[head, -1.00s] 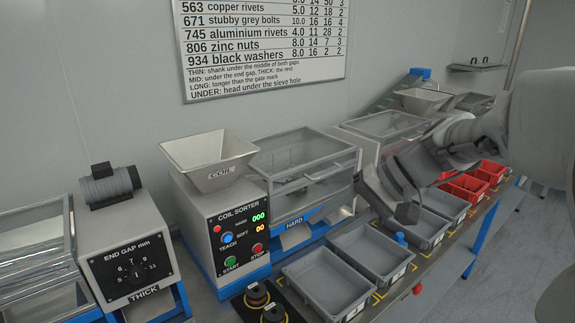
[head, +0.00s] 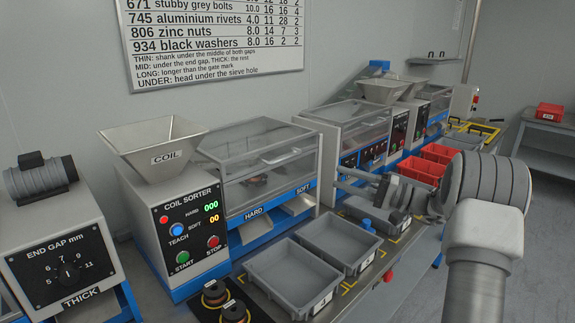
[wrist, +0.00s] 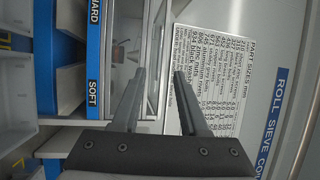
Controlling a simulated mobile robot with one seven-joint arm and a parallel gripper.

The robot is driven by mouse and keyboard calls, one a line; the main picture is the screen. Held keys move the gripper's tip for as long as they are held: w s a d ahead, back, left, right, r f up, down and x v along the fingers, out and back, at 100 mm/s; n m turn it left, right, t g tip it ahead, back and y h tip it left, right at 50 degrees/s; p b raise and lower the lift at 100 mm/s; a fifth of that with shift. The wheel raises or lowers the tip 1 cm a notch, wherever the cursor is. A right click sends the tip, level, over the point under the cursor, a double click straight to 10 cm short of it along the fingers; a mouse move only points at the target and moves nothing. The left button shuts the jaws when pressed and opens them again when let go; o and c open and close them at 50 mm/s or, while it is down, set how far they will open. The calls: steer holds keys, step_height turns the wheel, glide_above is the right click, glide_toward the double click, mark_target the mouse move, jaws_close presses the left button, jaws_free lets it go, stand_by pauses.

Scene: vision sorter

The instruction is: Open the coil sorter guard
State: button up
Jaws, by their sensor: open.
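The coil sorter (head: 150,230) stands at centre left in the head view, with a COIL hopper and a button panel. Its guard (head: 245,180) is a clear, framed cover right of the hopper, down over the sorter, with a bar handle (head: 287,156) along its upper front. My gripper (head: 340,178) is to the right of the guard, apart from it, with its fingers pointing left. In the wrist view my gripper (wrist: 160,73) is open with nothing between the fingers. The clear guard (wrist: 122,50) appears there sideways, beyond the left finger, beside the HARD and SOFT strip (wrist: 93,70).
Grey trays (head: 295,275) stand in front of the sorter, and red bins (head: 420,168) lie further right. Another machine with a clear cover (head: 345,112) stands close to the right of the guard. An end gap machine (head: 60,250) is at left.

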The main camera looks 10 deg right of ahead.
mark_target(287, 158)
steer(key=x, duration=0.5)
steer(key=b+x, duration=0.1)
steer(key=x, duration=0.5)
steer(key=w+b+x, duration=0.1)
steer(key=x, duration=0.4)
steer(key=shift+w+d+r, duration=0.1)
steer(key=shift+w+r, duration=0.1)
jaws_close()
stand_by(1.0)
